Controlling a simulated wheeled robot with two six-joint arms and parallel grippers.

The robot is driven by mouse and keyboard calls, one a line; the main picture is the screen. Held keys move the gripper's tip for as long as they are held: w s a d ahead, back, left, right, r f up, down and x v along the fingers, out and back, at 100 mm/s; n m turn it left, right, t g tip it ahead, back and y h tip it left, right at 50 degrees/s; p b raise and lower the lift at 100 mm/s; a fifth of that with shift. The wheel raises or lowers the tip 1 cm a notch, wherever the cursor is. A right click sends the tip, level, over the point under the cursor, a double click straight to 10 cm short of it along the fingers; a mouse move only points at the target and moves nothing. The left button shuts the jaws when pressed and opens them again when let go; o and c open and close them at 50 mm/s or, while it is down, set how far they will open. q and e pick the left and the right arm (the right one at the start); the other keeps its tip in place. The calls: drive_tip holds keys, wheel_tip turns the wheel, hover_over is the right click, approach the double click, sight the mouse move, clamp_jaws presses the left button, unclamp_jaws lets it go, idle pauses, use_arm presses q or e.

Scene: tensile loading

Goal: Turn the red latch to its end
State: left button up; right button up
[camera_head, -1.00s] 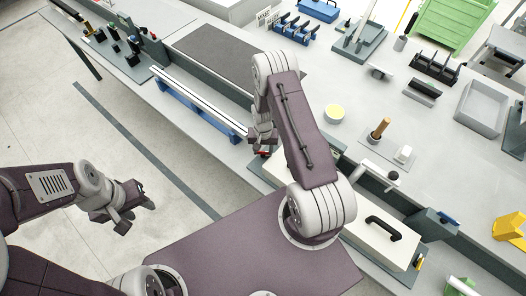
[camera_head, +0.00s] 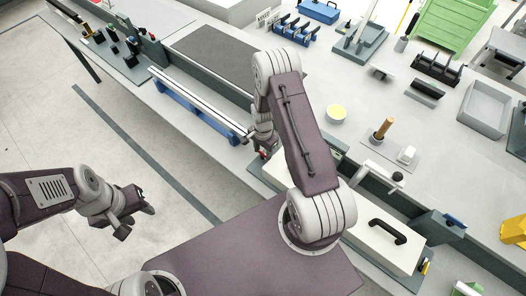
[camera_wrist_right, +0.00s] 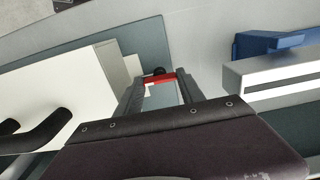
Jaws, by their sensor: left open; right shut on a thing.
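The red latch (camera_wrist_right: 166,79) shows in the right wrist view as a red strip between the far ends of my right gripper's fingers. In the head view only a small red bit (camera_head: 263,155) shows below the right gripper (camera_head: 264,146), at the near edge of the bench beside a white box. My right gripper (camera_wrist_right: 162,88) is shut on the red latch; the exact contact is partly hidden by the fingers. The latch's angle is hard to tell. My left gripper (camera_head: 135,205) is open and empty, over the floor at the left, away from the bench.
The white box with a black handle (camera_wrist_right: 45,95) stands close left of the right gripper in the wrist view. A light rail on blue supports (camera_head: 200,104) lies on the other side.

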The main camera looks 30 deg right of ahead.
idle(0.5)
drive_tip(key=o, duration=1.4)
drive_tip(key=shift+c, duration=0.2)
